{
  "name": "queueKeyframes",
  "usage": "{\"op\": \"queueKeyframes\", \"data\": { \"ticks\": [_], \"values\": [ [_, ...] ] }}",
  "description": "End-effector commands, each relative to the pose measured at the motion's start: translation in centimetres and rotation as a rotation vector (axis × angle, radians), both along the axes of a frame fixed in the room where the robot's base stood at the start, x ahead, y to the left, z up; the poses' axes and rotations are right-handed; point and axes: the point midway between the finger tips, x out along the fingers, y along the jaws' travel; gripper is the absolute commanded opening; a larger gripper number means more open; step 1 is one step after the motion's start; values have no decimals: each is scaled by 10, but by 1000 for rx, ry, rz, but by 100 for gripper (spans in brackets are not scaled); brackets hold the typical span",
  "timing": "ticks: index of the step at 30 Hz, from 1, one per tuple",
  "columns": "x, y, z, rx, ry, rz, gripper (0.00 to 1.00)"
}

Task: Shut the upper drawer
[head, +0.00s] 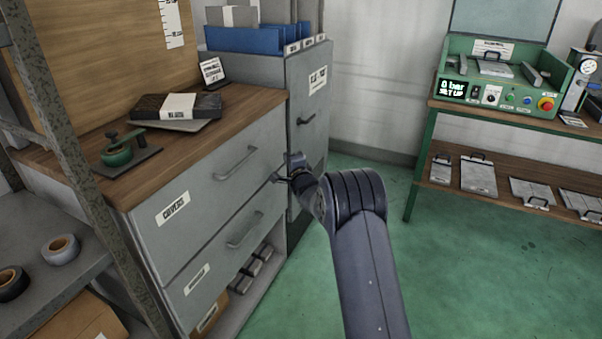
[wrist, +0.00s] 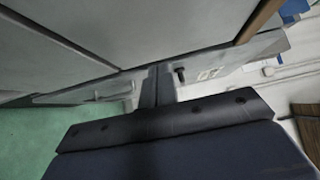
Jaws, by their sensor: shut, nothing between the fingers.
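The upper drawer (head: 210,188) is a grey front with a "COVERS" label and a bar handle (head: 236,163), under the wooden worktop of the cabinet. Its front looks close to flush with the worktop edge; any small gap is hard to tell. My gripper (head: 281,174) is shut and empty at the drawer front's right end, right of the handle. Whether it touches the front I cannot tell. In the wrist view the shut fingers (wrist: 156,84) point toward the grey drawer front (wrist: 180,30).
The lower drawer (head: 225,245) has its own handle, above an open shelf of metal blocks. A tall grey cabinet (head: 309,90) stands just behind my gripper. A green workbench (head: 510,122) is at the right. A shelf rack (head: 75,150) stands at the left. Green floor between is clear.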

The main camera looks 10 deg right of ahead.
Motion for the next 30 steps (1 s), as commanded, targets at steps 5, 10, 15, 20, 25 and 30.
{"op": "queueKeyframes", "data": {
  "ticks": [5,10,15,20,25,30],
  "values": [
    [-20,-6,1,2,2,-4,0],
    [-44,-11,1,2,2,-4,0],
    [-65,-16,1,1,2,-5,0],
    [-77,-18,0,1,2,-4,0],
    [-81,-18,0,1,0,-4,0],
    [-81,-18,0,1,0,-4,0]
  ]
}}
